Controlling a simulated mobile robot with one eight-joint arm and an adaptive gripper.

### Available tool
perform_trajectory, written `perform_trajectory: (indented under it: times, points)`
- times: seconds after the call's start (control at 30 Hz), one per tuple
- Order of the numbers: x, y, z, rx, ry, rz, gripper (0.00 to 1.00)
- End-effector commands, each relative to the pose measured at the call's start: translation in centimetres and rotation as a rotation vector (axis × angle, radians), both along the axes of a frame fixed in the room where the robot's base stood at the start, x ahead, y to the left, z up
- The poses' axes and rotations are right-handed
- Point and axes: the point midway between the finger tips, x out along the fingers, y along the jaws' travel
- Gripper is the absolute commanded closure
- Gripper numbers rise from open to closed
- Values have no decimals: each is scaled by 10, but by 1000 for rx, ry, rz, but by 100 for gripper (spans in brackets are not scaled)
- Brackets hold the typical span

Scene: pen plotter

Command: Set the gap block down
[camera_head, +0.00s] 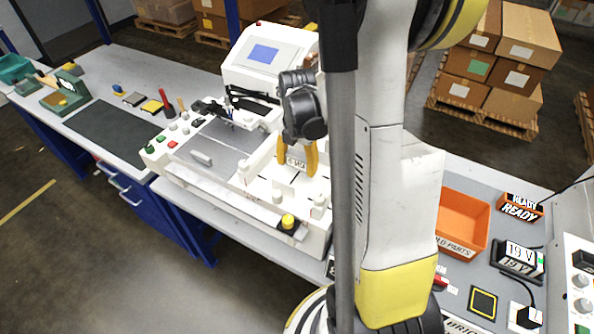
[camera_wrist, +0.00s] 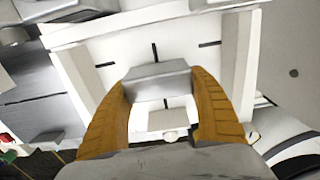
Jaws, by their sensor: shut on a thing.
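The gap block is a small grey block, seen in the wrist view (camera_wrist: 158,80) between the two yellow fingers of my gripper (camera_wrist: 160,100). The fingers press on its two ends. In the head view my gripper (camera_head: 297,157) points down over the right part of the white pen plotter (camera_head: 262,215), and a light label-like face (camera_head: 296,162) shows between its fingers. Under the block, the wrist view shows a white recessed surface (camera_wrist: 120,48) with short black marks. I cannot tell whether the block touches that surface.
The plotter's grey plate (camera_head: 208,150) and its screen housing (camera_head: 268,56) stand beside my gripper. A yellow knob (camera_head: 288,221) sits at the plotter's front edge. An orange parts bin (camera_head: 462,220) is on the right bench. A dark mat (camera_head: 112,132) lies on the left bench.

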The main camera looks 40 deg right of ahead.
Motion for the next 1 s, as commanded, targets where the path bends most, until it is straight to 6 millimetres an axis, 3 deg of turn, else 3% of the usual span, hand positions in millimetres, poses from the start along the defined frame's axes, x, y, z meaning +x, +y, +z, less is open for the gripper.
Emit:
perform_trajectory:
  times: [0.1, 0.47, 0.5, 0.57, 0.87, 1.0]
  points:
    - [1, 0, -21, 0, 0, 0, 72]
    - [0, 0, -25, 0, 0, 0, 72]
    - [0, 0, -26, 0, 0, 0, 32]
    - [0, 0, -25, 0, 0, 0, 13]
    - [0, 0, -24, 0, 0, 0, 11]
    - [0, 0, -14, 0, 0, 0, 11]
